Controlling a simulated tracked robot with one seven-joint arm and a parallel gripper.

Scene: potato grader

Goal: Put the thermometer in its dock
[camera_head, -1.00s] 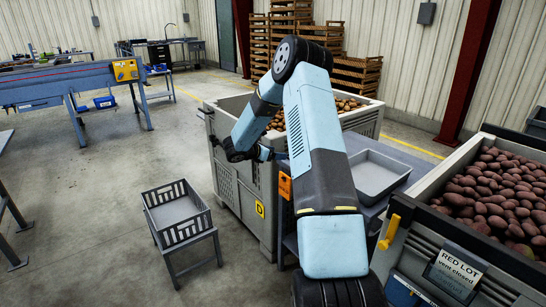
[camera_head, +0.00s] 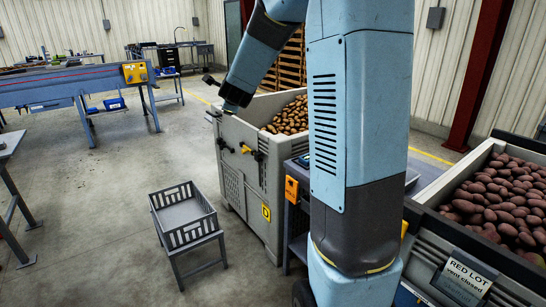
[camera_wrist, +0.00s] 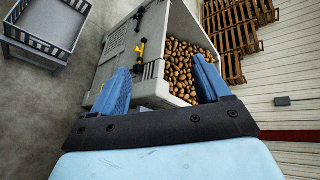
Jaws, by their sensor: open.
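My gripper (camera_wrist: 161,72) is open and empty in the wrist view, its two blue fingers spread above the grey potato bin (camera_wrist: 125,55). In the head view my forearm reaches over the left side of that bin (camera_head: 238,188). I cannot make out the thermometer for certain. A small orange unit (camera_head: 291,189) is fixed at the near corner of the grey side table; I cannot tell whether it is the dock. A small dark item (camera_head: 303,160) lies on that table, partly hidden by my arm.
Black and yellow fittings (camera_head: 252,152) stick out from the bin's side. A grey crate (camera_head: 190,238) stands on a low stand at the left. The red-lot bin (camera_head: 468,238) is at the right. Open floor lies left of the crate.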

